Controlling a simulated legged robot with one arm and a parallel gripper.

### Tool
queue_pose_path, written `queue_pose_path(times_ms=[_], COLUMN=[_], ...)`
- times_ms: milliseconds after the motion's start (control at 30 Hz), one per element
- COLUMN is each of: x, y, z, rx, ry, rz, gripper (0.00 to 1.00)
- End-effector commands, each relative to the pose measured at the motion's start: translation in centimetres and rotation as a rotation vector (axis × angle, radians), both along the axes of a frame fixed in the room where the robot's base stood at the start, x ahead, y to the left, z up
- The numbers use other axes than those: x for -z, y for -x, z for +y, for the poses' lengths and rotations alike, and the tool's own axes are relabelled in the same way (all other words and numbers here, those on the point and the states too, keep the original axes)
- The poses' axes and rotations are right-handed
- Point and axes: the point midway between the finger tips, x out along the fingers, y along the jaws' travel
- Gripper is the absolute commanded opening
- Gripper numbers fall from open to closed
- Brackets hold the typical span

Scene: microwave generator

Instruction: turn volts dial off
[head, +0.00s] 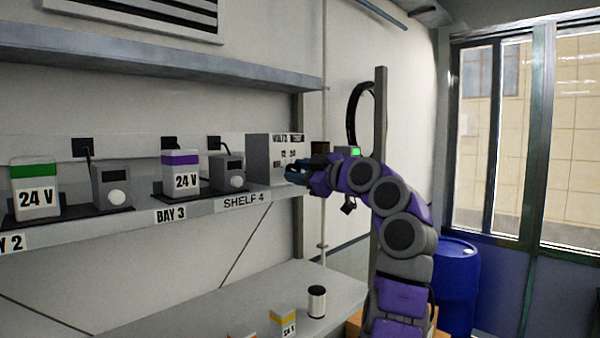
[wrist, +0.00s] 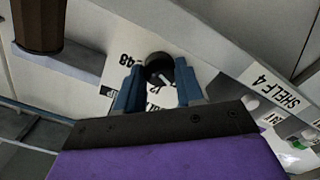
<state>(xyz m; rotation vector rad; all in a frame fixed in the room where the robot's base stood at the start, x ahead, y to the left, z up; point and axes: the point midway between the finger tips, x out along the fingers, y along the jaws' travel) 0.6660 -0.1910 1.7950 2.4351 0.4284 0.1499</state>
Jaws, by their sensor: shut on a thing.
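The volts panel is a grey box (head: 259,160) with a white, lettered front, at the right end of the upper shelf in the head view. In the wrist view its white face (wrist: 108,32) shows "48", "12" and part of "VOLT". A round black dial (wrist: 157,66) with a light pointer mark sits on that face. My gripper (head: 294,174) reaches the panel's front. In the wrist view, my gripper's blue fingers (wrist: 159,75) stand on both sides of the dial, shut on it. In the head view my gripper hides the dial.
Left along the shelf (head: 235,202) stand battery-like "24 V" blocks (head: 182,176) and grey boxes with white knobs (head: 112,188). A lower bench (head: 230,300) holds a dark-topped can (head: 317,301). A blue barrel (head: 457,285) stands right of my arm. A brown cylinder (wrist: 38,22) is near my gripper.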

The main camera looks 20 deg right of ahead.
Motion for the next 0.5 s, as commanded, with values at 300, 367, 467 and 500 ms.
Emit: queue_pose_path(times_ms=[300, 367, 467, 500], x=[0.12, 0.06, -0.05, -0.07], y=[-0.05, 0.05, 0.21, 0.26], z=[-0.02, 0.00, 0.02, 0.02], rx=[0.000, 0.000, 0.000, 0.000], ry=[-0.002, -0.001, -0.001, -0.001], rz=[0.003, 0.002, 0.000, 0.000], gripper=[0.48, 0.48, 0.48, 0.48])
